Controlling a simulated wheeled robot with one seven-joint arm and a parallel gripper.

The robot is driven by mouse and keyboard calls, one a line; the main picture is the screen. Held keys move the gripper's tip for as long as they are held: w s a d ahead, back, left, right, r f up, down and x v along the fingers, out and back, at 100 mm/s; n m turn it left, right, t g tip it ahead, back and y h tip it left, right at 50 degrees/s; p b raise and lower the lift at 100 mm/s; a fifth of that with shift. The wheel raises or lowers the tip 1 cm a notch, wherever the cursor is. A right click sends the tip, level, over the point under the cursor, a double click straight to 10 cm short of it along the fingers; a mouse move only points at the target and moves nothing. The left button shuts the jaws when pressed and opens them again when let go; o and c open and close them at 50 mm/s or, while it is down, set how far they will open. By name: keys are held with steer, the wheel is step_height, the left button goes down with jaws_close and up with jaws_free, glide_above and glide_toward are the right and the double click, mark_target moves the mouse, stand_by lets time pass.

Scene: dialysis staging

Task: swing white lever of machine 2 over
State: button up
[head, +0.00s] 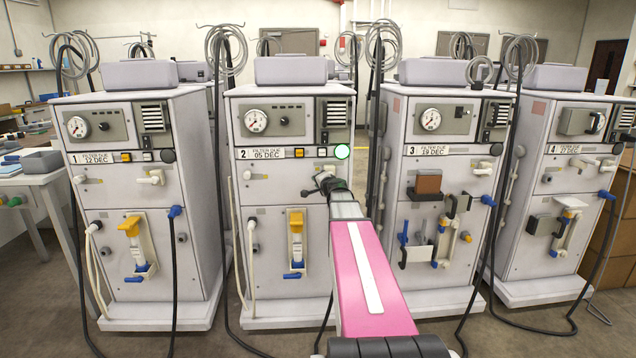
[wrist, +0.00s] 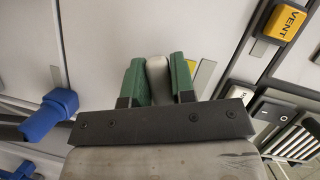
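Machine 2 (head: 280,207) is a white cabinet labelled 2 with a filter tag of 05 DEC, left of centre in the head view. My gripper (head: 326,182) is at the right part of its front, below the label strip. In the wrist view, my gripper's green pads (wrist: 158,78) lie on both sides of the white lever (wrist: 158,72), with no clear gap, so it looks shut on it. In the head view my gripper and arm mostly hide the lever.
Machine 1 (head: 105,195) stands to the left, machine 3 (head: 398,165) and machine 4 (head: 545,150) to the right. A yellow VENT button (wrist: 285,22), a dark switch (wrist: 270,108) and a blue connector (wrist: 50,115) lie near my gripper. Dark hoses hang between the machines.

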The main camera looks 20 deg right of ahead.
steer(key=o, duration=0.3)
steer(key=shift+s, duration=0.15)
steer(key=s+d+r, duration=0.1)
steer(key=s, duration=0.9)
steer(key=shift+s+r, duration=0.2)
steer(key=shift+r, duration=0.1)
